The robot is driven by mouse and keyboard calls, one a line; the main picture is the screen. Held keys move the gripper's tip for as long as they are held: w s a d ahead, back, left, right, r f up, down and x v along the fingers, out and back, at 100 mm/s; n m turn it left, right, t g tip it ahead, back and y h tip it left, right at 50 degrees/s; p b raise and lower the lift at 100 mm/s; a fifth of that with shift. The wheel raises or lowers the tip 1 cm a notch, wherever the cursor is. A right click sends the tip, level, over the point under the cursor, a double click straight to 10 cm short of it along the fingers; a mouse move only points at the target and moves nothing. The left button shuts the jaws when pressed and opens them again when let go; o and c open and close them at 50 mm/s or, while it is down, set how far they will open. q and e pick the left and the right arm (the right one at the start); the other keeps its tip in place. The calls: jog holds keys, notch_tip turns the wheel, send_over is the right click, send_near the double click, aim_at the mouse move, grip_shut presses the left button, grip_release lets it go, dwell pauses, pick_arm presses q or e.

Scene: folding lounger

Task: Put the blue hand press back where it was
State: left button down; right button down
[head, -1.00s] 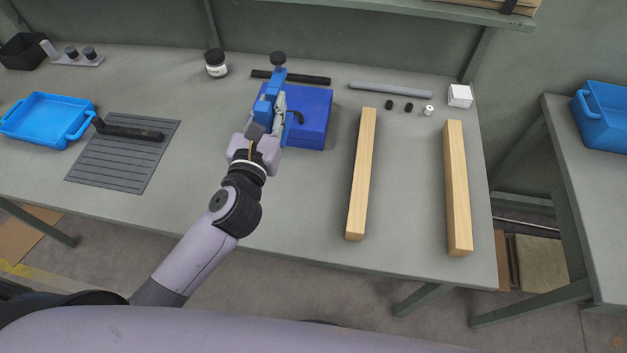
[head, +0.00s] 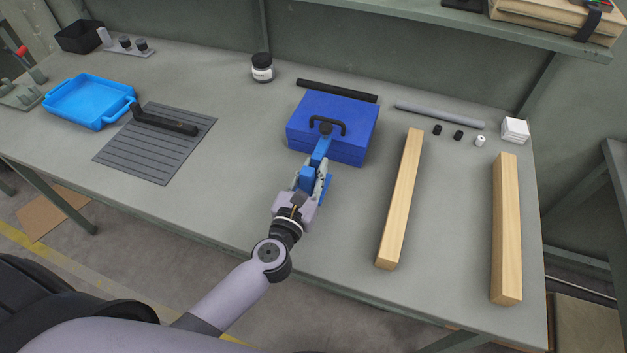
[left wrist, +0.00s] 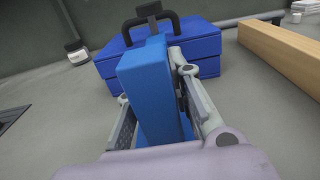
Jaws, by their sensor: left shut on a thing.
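The blue hand press (head: 321,149) is in my left gripper (head: 313,182), in front of the dark blue case (head: 340,110). The press's dark knob overlaps the case's front part in the head view. In the left wrist view the press's blue body (left wrist: 147,88) stands between my two fingers (left wrist: 158,112), with the case (left wrist: 203,46) and its black handle behind it. My left gripper is shut on the press. I cannot tell whether the press's base touches the table; the gripper hides its lower part. My right gripper is not in view.
A grey slatted mat (head: 150,158) with a black tool and a light blue tray (head: 90,98) lie left. Two wooden beams (head: 402,200) (head: 506,230) lie right. A jar (head: 262,68) and a black bar (head: 335,90) are behind. Table between mat and case is clear.

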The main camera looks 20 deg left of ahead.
pick_arm(q)
notch_tip(320, 180, down, 2)
jog(key=shift+f+b, duration=0.15)
jog(key=shift+b, duration=0.2)
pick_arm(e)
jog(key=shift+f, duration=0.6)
pick_arm(q)
jog(key=c, duration=1.9)
grip_release()
jog(key=shift+f, duration=0.2)
jog(key=o, duration=0.5)
jog(key=shift+r, duration=0.1)
jog(key=shift+c, duration=0.2)
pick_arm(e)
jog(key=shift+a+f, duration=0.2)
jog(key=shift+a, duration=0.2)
